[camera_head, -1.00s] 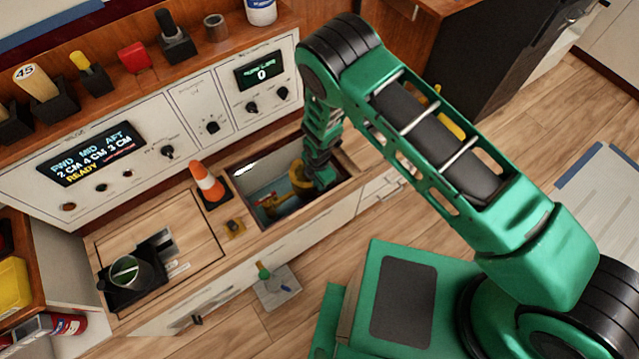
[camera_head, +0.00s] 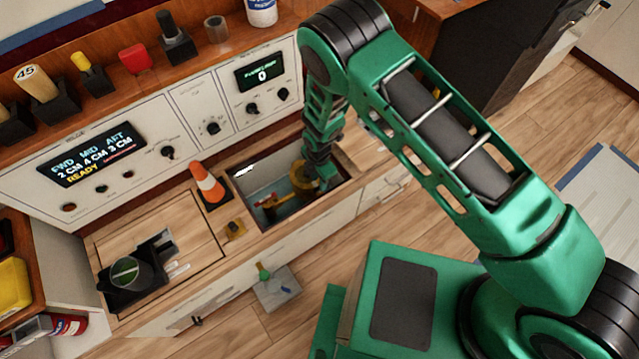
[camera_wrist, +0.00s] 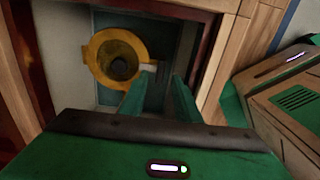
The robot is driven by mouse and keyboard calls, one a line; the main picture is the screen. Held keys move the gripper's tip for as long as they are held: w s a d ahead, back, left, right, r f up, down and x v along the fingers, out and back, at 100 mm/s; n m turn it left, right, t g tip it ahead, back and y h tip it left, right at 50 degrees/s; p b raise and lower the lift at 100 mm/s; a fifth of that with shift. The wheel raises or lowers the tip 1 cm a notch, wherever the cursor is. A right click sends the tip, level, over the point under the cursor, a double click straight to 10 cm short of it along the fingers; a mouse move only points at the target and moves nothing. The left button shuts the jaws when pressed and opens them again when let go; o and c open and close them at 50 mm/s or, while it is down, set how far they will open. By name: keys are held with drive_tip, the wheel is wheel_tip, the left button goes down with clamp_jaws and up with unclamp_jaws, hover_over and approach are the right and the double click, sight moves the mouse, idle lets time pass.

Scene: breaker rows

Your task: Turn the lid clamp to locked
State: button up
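A yellow-brown ring-shaped fitting (camera_head: 283,201) sits down inside the open well in the counter. It also shows in the wrist view (camera_wrist: 93,52), with a dark round hole in its middle.
The well's wooden rim (camera_head: 345,184) surrounds my gripper closely. An orange-and-white cone (camera_head: 209,186) stands at the well's left. A dark holder with a cup (camera_head: 130,275) is on the counter further left. A panel with knobs and displays (camera_head: 95,160) rises behind.

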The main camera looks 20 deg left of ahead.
wheel_tip(320, 180, up, 7)
idle(0.3)
idle(0.5)
